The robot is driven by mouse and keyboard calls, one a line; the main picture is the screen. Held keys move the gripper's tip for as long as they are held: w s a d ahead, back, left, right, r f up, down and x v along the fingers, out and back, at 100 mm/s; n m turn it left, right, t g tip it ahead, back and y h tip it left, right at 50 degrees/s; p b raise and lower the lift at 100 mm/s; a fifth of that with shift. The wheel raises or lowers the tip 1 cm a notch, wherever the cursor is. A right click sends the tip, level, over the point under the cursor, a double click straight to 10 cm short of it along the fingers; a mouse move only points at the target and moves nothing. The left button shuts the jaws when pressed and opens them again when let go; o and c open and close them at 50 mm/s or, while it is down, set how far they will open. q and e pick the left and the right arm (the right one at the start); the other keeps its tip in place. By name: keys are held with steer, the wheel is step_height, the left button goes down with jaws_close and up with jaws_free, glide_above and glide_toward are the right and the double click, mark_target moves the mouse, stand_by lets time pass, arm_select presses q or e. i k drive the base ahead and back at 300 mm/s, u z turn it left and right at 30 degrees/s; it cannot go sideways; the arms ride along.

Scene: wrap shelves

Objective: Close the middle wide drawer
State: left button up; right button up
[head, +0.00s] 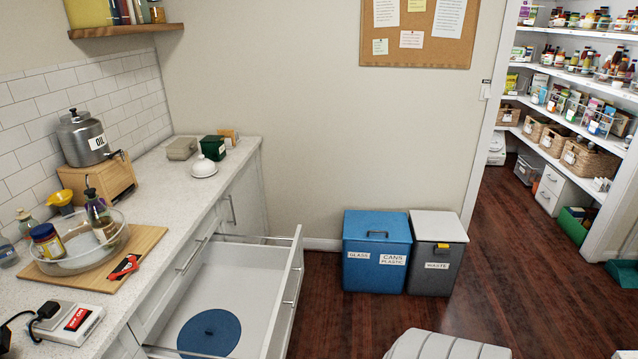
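A wide white drawer (232,277) stands pulled far out from the cabinet under the counter, at the lower left of the head view. Its front panel (292,274) faces right and carries bar handles. A round blue lid-like disc (209,332) lies inside the drawer near the bottom of the picture. The drawer's near end is cut off by the picture edge, so I cannot see how it stands in its stack. Neither of my grippers shows.
Blue (377,252) and grey (437,254) bins stand by the back wall. Dark floor (340,319) is free right of the drawer. A pale ribbed object (445,346) is partly visible below.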

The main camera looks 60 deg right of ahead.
mark_target(261, 285)
steer(key=k, duration=0.1)
steer(key=z, duration=1.4)
